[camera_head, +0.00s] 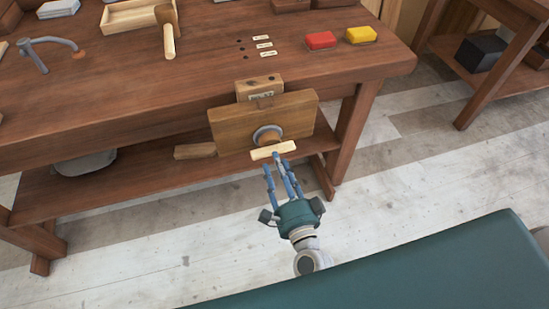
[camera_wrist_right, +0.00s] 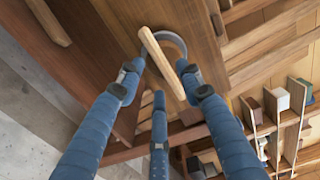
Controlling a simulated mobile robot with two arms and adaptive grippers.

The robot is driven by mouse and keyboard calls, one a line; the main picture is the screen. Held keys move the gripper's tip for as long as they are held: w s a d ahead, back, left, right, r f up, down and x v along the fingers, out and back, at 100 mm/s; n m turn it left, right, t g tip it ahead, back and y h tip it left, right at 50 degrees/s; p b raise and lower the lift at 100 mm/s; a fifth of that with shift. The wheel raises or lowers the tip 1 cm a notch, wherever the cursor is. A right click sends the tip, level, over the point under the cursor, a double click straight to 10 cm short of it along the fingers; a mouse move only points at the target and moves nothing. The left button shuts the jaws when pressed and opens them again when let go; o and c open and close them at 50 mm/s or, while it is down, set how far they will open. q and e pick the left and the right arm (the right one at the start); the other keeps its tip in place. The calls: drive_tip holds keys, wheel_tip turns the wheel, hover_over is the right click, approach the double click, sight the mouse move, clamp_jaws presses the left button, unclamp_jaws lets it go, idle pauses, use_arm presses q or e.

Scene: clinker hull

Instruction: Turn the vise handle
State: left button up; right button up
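The wooden vise (camera_head: 262,120) is fixed to the front edge of the workbench. Its pale wooden handle bar (camera_head: 272,150) crosses in front of a round grey metal collar (camera_head: 267,134), tilted slightly up to the right. In the right wrist view the handle (camera_wrist_right: 162,62) lies diagonally ahead of the fingers, with the collar (camera_wrist_right: 174,42) behind it. My right gripper (camera_head: 279,165) is just in front of and below the handle. Its blue fingers (camera_wrist_right: 160,85) are spread on both sides of the handle; the gripper is open, and contact is unclear. My left gripper is out of view.
A lower shelf (camera_head: 110,190) runs under the bench. The floor (camera_head: 400,160) to the right is clear.

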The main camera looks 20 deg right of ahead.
drive_tip(key=s, duration=0.8)
drive_tip(key=shift+s+d, duration=0.2)
drive_tip(key=shift+s, duration=0.2)
drive_tip(key=s+f+n+g+y, duration=0.1)
drive_tip(key=s+f+n+g, duration=0.25)
drive_tip(key=f, duration=0.65)
drive_tip(key=s+f+n+g, duration=0.2)
drive_tip(key=f+n, duration=0.3)
drive_tip(key=f, duration=0.5)
drive_tip(key=s+f+n+g+y, duration=0.1)
drive_tip(key=s+f+n+g, duration=0.25)
drive_tip(key=f, duration=0.65)
drive_tip(key=s+d+f+n+g+h, duration=0.1)
drive_tip(key=s+d+f+n+g, duration=0.3)
drive_tip(key=s+f, duration=0.5)
drive_tip(key=s+d+f+n+g+h, duration=0.1)
drive_tip(key=s+d+f+n+g, duration=0.3)
drive_tip(key=s+f, duration=0.5)
drive_tip(key=s+d, duration=0.2)
drive_tip(key=s, duration=0.3)
drive_tip(key=shift+d+h, duration=0.2)
drive_tip(key=shift+h, duration=0.1)
